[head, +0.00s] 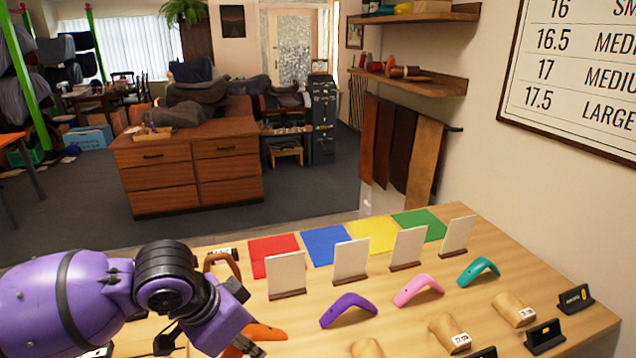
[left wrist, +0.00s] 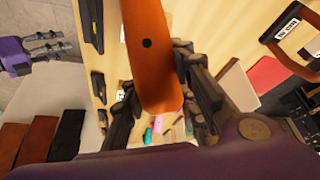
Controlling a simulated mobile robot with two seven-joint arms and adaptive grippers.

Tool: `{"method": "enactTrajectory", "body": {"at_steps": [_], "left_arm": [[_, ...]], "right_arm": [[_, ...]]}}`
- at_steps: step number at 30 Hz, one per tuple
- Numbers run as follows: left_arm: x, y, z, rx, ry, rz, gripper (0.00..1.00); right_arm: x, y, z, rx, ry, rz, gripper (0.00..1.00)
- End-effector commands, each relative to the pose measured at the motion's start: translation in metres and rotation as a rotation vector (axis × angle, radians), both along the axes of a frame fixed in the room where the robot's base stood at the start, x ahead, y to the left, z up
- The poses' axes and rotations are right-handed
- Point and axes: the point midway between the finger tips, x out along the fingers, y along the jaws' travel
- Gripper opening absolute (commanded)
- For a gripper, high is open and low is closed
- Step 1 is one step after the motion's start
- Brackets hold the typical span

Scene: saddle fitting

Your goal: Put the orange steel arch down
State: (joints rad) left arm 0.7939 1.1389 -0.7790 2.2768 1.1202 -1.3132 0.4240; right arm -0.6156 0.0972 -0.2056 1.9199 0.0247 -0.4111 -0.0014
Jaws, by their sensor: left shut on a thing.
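The orange steel arch (head: 266,332) is in my left gripper (head: 246,346), at the bottom of the head view. In the left wrist view the arch (left wrist: 150,50) lies between the two dark fingers of the gripper (left wrist: 160,100), with a dark hole on its face. My left gripper is shut on it. Part of the arch is hidden, and I cannot tell its height above the table (head: 545,270). My right gripper (left wrist: 62,41) shows small at the left edge of the left wrist view; its finger gap is unclear.
Purple (head: 348,309), pink (head: 418,288) and teal (head: 478,270) arches stand on the table. Behind are white cards (head: 286,274) and red (head: 273,250), blue (head: 326,243), yellow (head: 373,235) and green (head: 420,224) mats. Tan blocks (head: 449,333) and black stands (head: 544,337) fill the front right.

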Motion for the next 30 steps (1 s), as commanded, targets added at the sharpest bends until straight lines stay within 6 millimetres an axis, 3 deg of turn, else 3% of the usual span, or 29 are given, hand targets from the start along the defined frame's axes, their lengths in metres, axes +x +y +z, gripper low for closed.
{"method": "enactTrajectory", "body": {"at_steps": [6, 13, 18, 30], "left_arm": [[0.011, 0.024, 0.025, -0.002, -0.006, 0.432, 0.0], [0.027, 0.044, 0.063, -0.006, -0.007, 0.771, 0.0], [0.034, 0.042, 0.081, -0.004, 0.0, 0.784, 0.0], [0.033, 0.043, 0.08, -0.001, 0.001, 0.77, 0.0]], "right_arm": [[-0.002, 0.0, -0.001, 0.001, 0.003, -0.001, 0.4], [-0.002, 0.0, -0.001, 0.001, 0.004, -0.002, 0.4], [-0.002, 0.0, -0.001, 0.001, 0.004, -0.002, 0.4], [-0.002, -0.001, -0.001, 0.0, 0.005, -0.003, 0.4]]}}
